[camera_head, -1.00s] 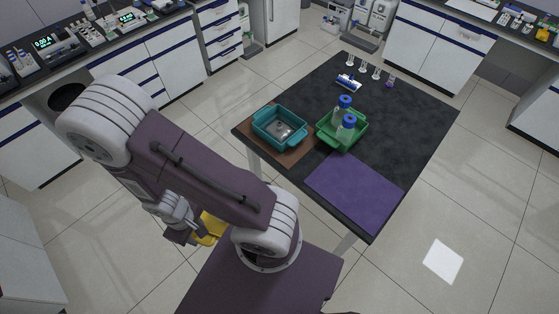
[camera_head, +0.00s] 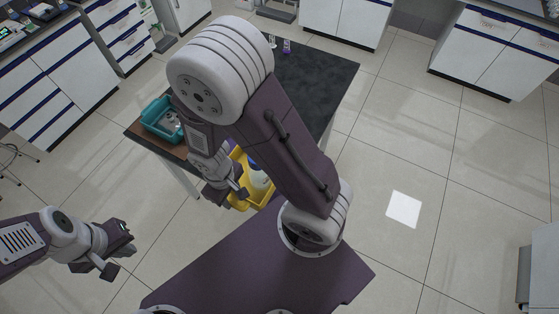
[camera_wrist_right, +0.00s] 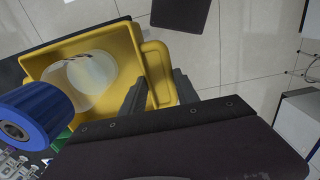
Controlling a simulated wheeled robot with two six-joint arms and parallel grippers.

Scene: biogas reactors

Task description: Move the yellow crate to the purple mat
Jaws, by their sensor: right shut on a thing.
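The yellow crate (camera_head: 240,202) is partly hidden behind my right arm in the head view, at the table's near edge. It holds a bottle (camera_head: 259,177) with a blue cap (camera_wrist_right: 38,112). My right gripper (camera_head: 238,190) is shut on the crate's near side. In the right wrist view, its fingers (camera_wrist_right: 160,92) lie on either side of the yellow crate's handle (camera_wrist_right: 158,70). The purple mat is almost wholly hidden behind my right arm and the crate. My left gripper (camera_head: 118,250) is open and empty at the lower left, away from the table.
A teal crate (camera_head: 150,127) stands on a brown mat (camera_head: 139,130) at the table's left. The black table (camera_head: 335,75) has bare surface at the back right. A bit of green (camera_wrist_right: 62,140) shows below the bottle in the wrist view. Lab benches stand behind.

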